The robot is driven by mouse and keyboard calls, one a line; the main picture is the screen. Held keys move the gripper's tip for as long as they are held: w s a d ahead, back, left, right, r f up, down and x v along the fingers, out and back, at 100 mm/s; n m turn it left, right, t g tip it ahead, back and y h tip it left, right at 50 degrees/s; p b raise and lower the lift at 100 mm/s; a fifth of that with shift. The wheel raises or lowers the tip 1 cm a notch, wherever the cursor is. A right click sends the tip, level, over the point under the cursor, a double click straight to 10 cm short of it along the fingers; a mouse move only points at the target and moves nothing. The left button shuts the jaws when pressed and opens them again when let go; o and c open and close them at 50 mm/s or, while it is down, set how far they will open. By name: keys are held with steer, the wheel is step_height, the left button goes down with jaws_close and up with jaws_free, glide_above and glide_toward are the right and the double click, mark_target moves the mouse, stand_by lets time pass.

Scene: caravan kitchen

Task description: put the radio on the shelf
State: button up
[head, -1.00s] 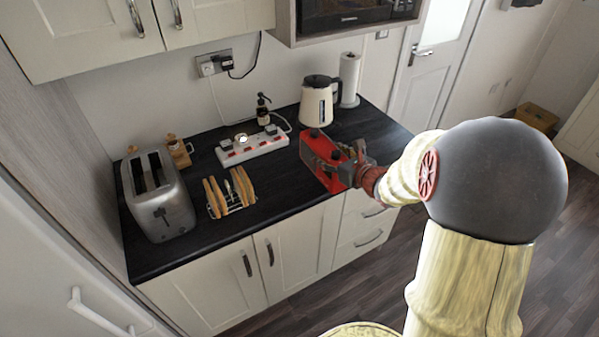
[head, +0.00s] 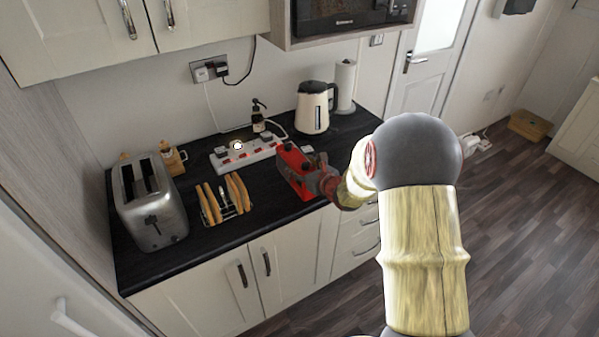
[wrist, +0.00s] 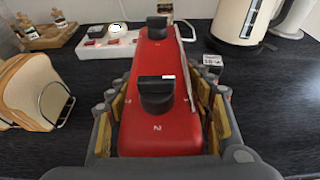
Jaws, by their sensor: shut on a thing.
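A red box with black knobs (head: 293,168), apparently the radio, is at the counter's front right in the head view. In the wrist view the red box (wrist: 160,135) lies lengthwise between my fingers, with a knob near and a knob far on its upper face. My gripper (wrist: 160,105) is shut on its two long sides; it also shows in the head view (head: 322,182). I cannot tell whether the box's underside touches the counter. No bare shelf shows clearly; a wood-edged wall unit (head: 281,28) above holds a microwave.
A white power strip (head: 232,158) lies behind the red box. A cream kettle (head: 312,112) and paper roll (head: 345,84) stand at the back right. A toast rack (head: 226,200) and toaster (head: 152,205) are to the left. The front counter strip (head: 250,232) is bare.

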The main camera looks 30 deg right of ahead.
steer(key=shift+f, duration=0.65)
steer(key=shift+f+b, duration=0.15)
steer(key=shift+b, duration=0.15)
steer(key=o, duration=1.8)
steer(key=shift+f, duration=0.1)
